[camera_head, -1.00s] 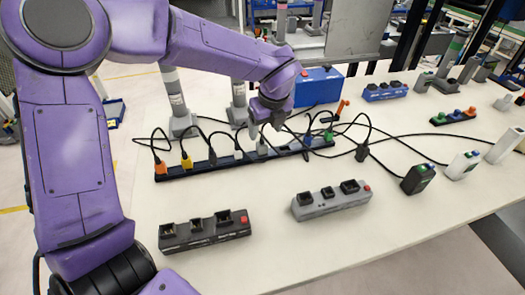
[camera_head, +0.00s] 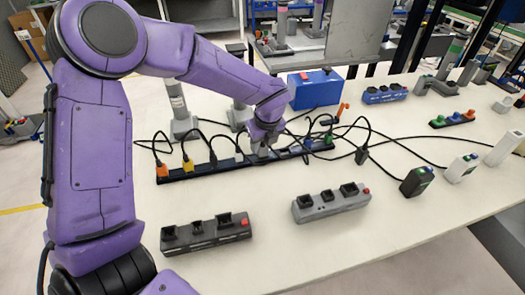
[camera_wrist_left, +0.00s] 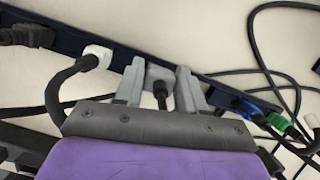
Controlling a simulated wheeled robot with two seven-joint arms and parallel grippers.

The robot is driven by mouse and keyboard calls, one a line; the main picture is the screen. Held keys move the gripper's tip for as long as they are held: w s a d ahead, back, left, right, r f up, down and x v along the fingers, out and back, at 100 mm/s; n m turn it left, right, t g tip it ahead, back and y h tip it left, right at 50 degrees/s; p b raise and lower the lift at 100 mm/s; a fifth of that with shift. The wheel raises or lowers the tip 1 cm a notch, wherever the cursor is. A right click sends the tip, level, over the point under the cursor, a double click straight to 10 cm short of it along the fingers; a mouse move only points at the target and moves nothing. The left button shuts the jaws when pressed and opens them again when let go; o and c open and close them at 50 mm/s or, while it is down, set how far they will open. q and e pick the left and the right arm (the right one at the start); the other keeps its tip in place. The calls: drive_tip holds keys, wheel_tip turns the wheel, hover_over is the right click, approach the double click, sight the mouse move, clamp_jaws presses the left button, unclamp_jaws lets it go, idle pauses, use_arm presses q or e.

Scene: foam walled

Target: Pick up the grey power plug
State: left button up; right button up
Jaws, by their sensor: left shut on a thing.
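The grey power plug (camera_wrist_left: 158,76) sits at the long dark power strip (camera_wrist_left: 120,58) in the left wrist view, its black cable running back toward my wrist. My left gripper (camera_wrist_left: 160,88) is shut on the plug, one finger on each side. In the head view my left gripper (camera_head: 262,145) is down at the strip (camera_head: 205,170), and it mostly hides the plug there. I cannot tell whether the plug is still seated in its socket. My right gripper is not in view.
Orange (camera_head: 162,170), yellow (camera_head: 187,164) and other plugs with loose cables line the strip. A white plug (camera_wrist_left: 97,56) is close left of the gripper. Black (camera_head: 205,233) and grey (camera_head: 331,202) socket blocks stand in front. A blue box (camera_head: 315,88) is behind.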

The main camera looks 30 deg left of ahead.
use_arm(q)
drive_tip(key=shift+r, duration=0.1)
drive_tip(key=shift+r, duration=0.3)
drive_tip(key=v, duration=0.2)
drive_tip(key=shift+w+r+b, duration=0.15)
drive_tip(key=shift+r+b, duration=0.2)
drive_tip(key=shift+r, duration=0.1)
drive_tip(key=s+d+r+b, duration=0.2)
drive_tip(key=d+r, duration=0.7)
drive_tip(key=d, duration=0.4)
drive_tip(key=shift+s+d+r, duration=0.15)
drive_tip(key=shift+s+r, duration=0.1)
drive_tip(key=shift+s, duration=0.05)
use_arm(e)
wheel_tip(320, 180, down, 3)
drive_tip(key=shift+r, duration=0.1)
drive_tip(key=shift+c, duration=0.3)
